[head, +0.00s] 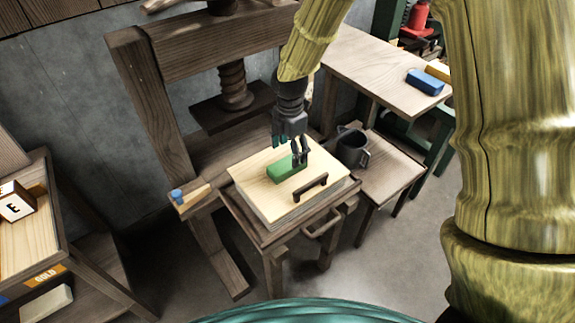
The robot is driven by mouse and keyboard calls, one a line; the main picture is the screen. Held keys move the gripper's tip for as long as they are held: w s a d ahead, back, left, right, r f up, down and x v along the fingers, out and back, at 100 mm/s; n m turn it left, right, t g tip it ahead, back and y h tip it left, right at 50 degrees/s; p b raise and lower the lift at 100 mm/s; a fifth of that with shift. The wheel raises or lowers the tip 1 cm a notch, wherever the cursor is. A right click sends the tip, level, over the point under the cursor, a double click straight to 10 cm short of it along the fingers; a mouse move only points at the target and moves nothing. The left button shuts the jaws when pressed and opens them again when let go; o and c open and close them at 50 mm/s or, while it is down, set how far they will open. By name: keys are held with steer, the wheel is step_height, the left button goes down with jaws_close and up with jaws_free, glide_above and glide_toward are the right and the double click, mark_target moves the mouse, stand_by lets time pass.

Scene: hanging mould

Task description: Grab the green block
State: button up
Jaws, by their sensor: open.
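The green block (284,171) lies on a pale wooden board with a dark handle (310,187). The board (255,188) rests on a small wooden table in front of a wooden screw press. My gripper (300,158) is above the block's right end and points down. It is open. Its fingers overlap the block's far right edge in the picture. I cannot tell whether they touch it.
A dark mug (352,148) stands on a low side table to the right. The press screw (234,85) and post (155,110) rise behind. A blue block (425,82) lies on the back right bench. A shelf with a letter cube (17,203) is at the left.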

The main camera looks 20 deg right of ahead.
mark_target(288, 163)
steer(key=shift+w+f, duration=0.4)
steer(key=shift+f, duration=0.4)
steer(key=shift+s+a+f+p, duration=0.15)
steer(key=shift+s+f+p, duration=0.15)
steer(key=shift+s+f, duration=0.1)
steer(key=f, duration=0.3)
steer(key=shift+w+a, duration=0.15)
steer(key=shift+w, duration=0.1)
steer(key=shift+s+f+p, duration=0.15)
steer(key=shift+f+p, duration=0.15)
steer(key=shift+f, duration=0.1)
steer(key=shift+c, duration=0.2)
steer(key=c, duration=1.1)
